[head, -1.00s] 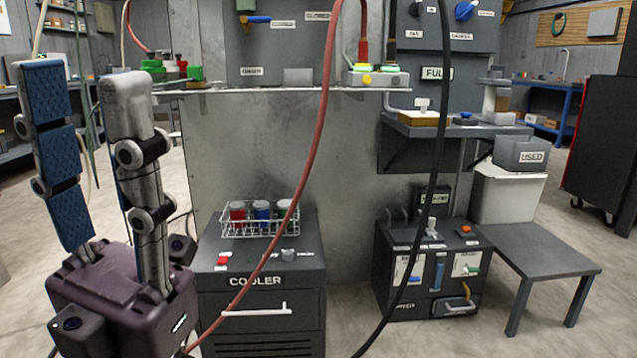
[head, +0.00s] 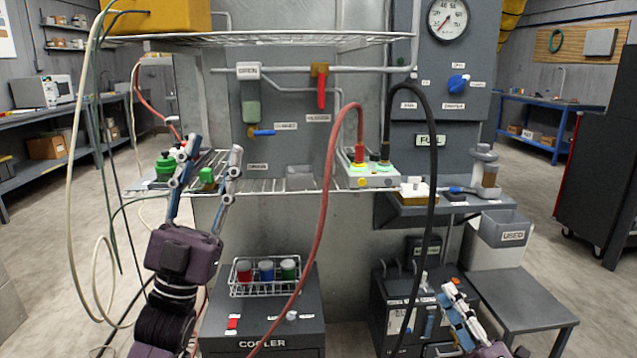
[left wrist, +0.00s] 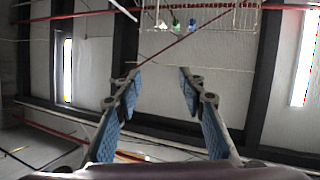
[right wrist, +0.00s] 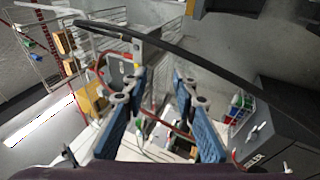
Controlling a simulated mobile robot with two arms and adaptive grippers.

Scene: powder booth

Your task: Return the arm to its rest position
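My left gripper (head: 214,152) points upward in front of the wire shelf's left part. Its two blue-padded fingers are apart with nothing held; the left wrist view also shows them spread (left wrist: 159,74). In the head view it overlaps green-topped items (head: 167,168) on the shelf; I cannot tell whether it touches them. My right gripper (head: 447,293) is at the lower right, in front of the dark dryer-like box (head: 392,318). In the right wrist view its fingers (right wrist: 158,72) are apart and empty. Most of the right arm is out of view.
A red hose (head: 322,205) and a black hose (head: 433,190) hang across the middle. The cooler (head: 265,310) carries a wire rack (head: 237,290) with three coloured-lid jars. A grey table (head: 515,300) and a bin marked USED (head: 505,229) stand at right.

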